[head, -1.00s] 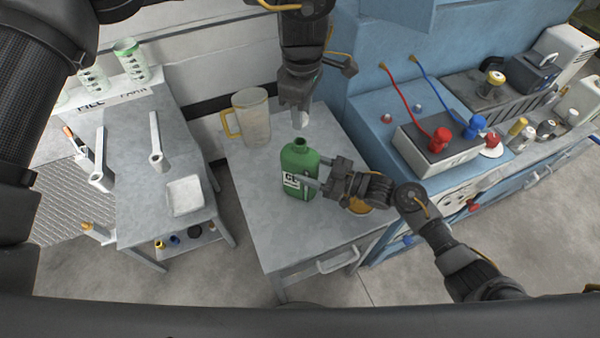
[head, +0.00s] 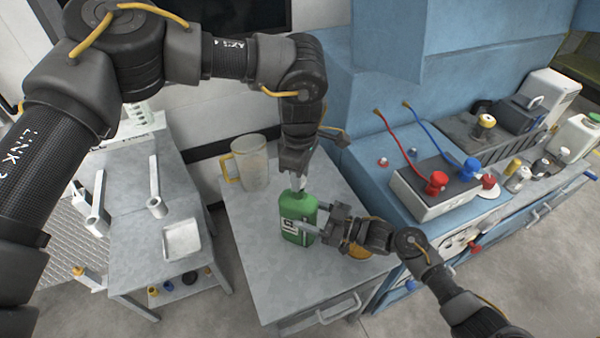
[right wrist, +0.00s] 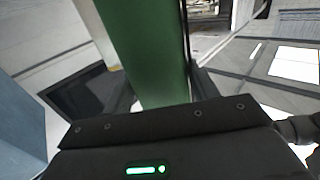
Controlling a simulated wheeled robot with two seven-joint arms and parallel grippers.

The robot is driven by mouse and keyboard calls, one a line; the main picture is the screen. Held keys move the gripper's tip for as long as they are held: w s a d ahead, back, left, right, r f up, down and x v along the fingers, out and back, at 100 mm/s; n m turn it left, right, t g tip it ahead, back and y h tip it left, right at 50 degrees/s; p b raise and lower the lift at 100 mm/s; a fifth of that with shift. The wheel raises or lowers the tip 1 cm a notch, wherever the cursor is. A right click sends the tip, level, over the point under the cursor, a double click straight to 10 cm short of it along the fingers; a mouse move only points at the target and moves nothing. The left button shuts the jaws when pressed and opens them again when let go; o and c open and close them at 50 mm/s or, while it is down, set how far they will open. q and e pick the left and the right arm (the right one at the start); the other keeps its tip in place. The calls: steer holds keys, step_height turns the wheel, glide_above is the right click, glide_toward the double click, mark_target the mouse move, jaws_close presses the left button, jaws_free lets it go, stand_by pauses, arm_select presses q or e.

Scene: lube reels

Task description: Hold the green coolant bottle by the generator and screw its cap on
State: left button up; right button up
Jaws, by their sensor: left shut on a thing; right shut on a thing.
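The green coolant bottle (head: 297,205) stands upright on the grey metal table, with a white label on its front. My right gripper (head: 308,227) is shut on the bottle's body from the right. The right wrist view shows the green side of the bottle (right wrist: 145,50) between the fingers. My left gripper (head: 298,184) points straight down over the bottle's mouth, its fingertips right at the neck. It is shut on a small pale thing, likely the cap, which is mostly hidden between the fingers. I cannot tell whether the cap touches the neck.
A clear jug with a yellow handle (head: 254,163) stands behind the bottle, to its left. An orange-brown round thing (head: 358,251) lies behind my right gripper. A blue unit (head: 378,185) borders the table's right side. The table's front left (head: 255,265) is clear.

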mark_target(301, 206)
arm_select(q)
steer(key=shift+f, duration=0.9)
steer(key=shift+f, duration=0.55)
arm_select(e)
jaws_close()
arm_select(q)
steer(key=m, duration=0.7)
steer(key=shift+s+a+m, duration=0.1)
steer(key=shift+a+m, duration=0.05)
steer(key=shift+m, duration=0.25)
steer(key=m, duration=0.5)
steer(key=shift+m, duration=0.4)
steer(key=shift+a, duration=0.1)
